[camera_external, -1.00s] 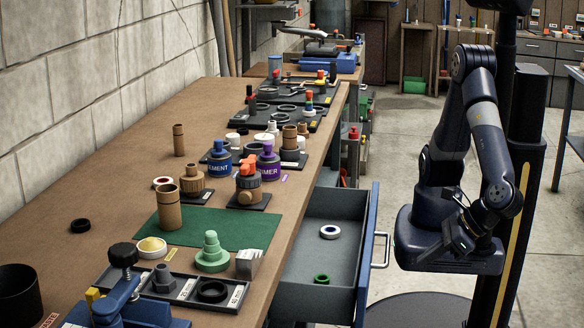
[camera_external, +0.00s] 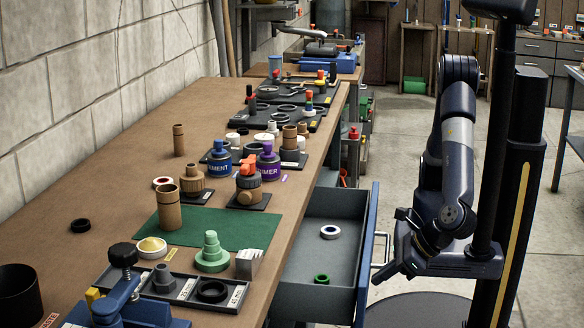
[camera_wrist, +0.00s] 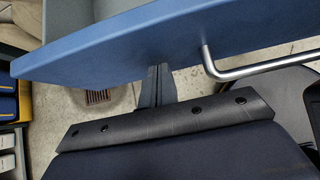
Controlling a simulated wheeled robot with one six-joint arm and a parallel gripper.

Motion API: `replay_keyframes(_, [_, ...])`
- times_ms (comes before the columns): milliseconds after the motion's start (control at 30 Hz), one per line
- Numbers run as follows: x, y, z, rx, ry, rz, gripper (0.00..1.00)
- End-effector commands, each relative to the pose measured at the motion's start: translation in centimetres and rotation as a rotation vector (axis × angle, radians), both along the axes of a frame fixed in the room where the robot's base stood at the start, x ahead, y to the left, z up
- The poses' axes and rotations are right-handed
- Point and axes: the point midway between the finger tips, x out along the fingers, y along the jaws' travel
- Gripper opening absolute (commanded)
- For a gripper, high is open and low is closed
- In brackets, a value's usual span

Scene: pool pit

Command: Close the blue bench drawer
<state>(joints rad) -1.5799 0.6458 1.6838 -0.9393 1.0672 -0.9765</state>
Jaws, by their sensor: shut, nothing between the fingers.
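The blue bench drawer (camera_external: 367,258) is pulled out from the right side of the bench. Its grey tray holds a white ring (camera_external: 330,232) and a green ring (camera_external: 321,279). A metal bar handle (camera_external: 381,249) is on its blue front. In the wrist view the blue front (camera_wrist: 150,50) spans the top, with the handle (camera_wrist: 255,68) at right. My gripper (camera_external: 378,279) is shut and empty, just outside the drawer front near the handle. In the wrist view the closed fingertips (camera_wrist: 158,70) meet or almost meet the front's edge, left of the handle; contact is unclear.
The wooden bench top (camera_external: 120,150) carries jars, a green mat (camera_external: 225,228), a black tray (camera_external: 180,288) and a blue vise (camera_external: 130,305). Concrete floor (camera_external: 400,140) is open beyond the drawer. A floor drain (camera_wrist: 97,97) shows in the wrist view.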

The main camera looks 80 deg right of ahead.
Motion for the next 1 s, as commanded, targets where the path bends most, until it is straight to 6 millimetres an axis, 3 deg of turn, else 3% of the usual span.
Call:
replay_keyframes(167, [0.2,0.0,0.0,0.0,0.0,-0.001,0.0])
replay_keyframes(367, [2.3,-0.1,0.1,-0.001,0.0,-0.006,0.0])
replay_keyframes(800, [12.3,-0.1,0.2,0.0,-0.001,-0.007,0.0])
replay_keyframes(1000, [16.0,-0.1,0.1,0.0,0.0,-0.004,0.0])
